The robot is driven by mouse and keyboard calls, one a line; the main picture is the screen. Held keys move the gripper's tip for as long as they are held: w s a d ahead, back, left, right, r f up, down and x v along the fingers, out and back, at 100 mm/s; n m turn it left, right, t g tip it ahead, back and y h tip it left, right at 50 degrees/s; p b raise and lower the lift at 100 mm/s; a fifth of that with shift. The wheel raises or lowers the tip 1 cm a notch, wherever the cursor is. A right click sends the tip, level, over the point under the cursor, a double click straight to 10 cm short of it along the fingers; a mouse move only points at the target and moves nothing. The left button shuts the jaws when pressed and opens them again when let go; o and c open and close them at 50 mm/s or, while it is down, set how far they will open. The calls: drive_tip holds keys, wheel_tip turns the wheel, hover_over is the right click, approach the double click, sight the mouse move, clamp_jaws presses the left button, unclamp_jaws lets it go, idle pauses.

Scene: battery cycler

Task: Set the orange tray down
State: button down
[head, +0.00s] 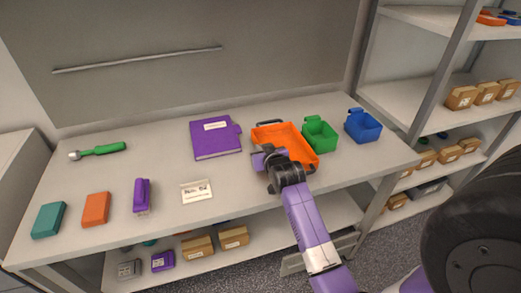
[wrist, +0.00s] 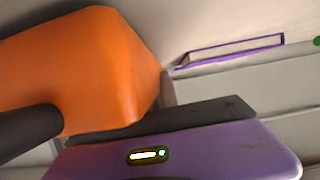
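The orange tray (head: 290,137) is at the right-centre of the grey bench, between a purple binder and a green bin. A dark handle (head: 268,122) shows at its far end. My gripper (head: 270,158) is at its near left side and appears shut on it; the fingertips and the grip point are hidden. In the wrist view the orange tray (wrist: 95,65) fills the left, with a dark bar (wrist: 28,132) across its lower corner. A purple part of my gripper with a dark edge lies below. I cannot tell whether the tray's underside touches the bench.
The green bin (head: 319,134) is close at the tray's right, with a blue bin (head: 362,126) beyond. The purple binder (head: 214,138) is at its left, and a white card (head: 196,192) lies nearer. The bench (head: 150,167) is clear between the binder and the green-handled tool (head: 98,150).

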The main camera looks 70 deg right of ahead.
drive_tip(key=shift+f, duration=0.1)
drive_tip(key=shift+f, duration=0.2)
drive_tip(key=c, duration=1.6)
unclamp_jaws()
